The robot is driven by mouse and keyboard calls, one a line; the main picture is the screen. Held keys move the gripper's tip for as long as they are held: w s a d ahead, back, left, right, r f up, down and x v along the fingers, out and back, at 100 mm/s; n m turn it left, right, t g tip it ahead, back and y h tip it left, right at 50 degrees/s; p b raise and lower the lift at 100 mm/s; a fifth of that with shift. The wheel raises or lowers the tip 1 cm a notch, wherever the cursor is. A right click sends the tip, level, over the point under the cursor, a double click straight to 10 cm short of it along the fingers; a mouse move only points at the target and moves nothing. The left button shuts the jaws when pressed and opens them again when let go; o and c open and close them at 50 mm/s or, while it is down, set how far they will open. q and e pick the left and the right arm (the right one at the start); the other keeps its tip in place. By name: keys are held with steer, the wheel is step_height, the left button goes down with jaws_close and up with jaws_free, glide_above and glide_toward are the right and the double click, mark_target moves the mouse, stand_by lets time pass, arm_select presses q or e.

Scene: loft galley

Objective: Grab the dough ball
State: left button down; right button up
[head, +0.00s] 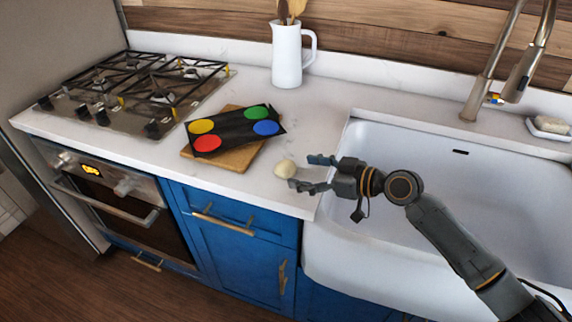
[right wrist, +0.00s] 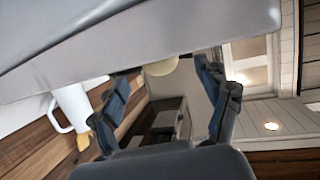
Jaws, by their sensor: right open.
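The dough ball (head: 285,169) is a small, pale, round lump on the white counter, near its front edge and left of the sink. My right gripper (head: 305,173) comes in from the right, low over the counter, with its fingers spread and pointing at the ball. The ball is just beyond the fingertips, not gripped. In the right wrist view, the ball (right wrist: 161,66) shows partly, between the two open fingers (right wrist: 163,92), with its upper part cut off by the pale counter. My left gripper is not in view.
A wooden board (head: 235,158) with a black sheet (head: 235,131) of coloured discs lies left of the ball. A gas hob (head: 130,95) is further left. A white jug (head: 287,55) stands behind. The sink (head: 400,140) is right, under a tap (head: 480,95).

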mark_target(293, 168)
steer(key=x, duration=0.3)
steer(key=shift+w+a+p, duration=0.25)
steer(key=shift+a+p, duration=0.05)
steer(key=shift+a, duration=0.05)
steer(key=shift+d, duration=0.1)
steer(key=c, duration=1.2)
steer(key=shift+r, duration=0.1)
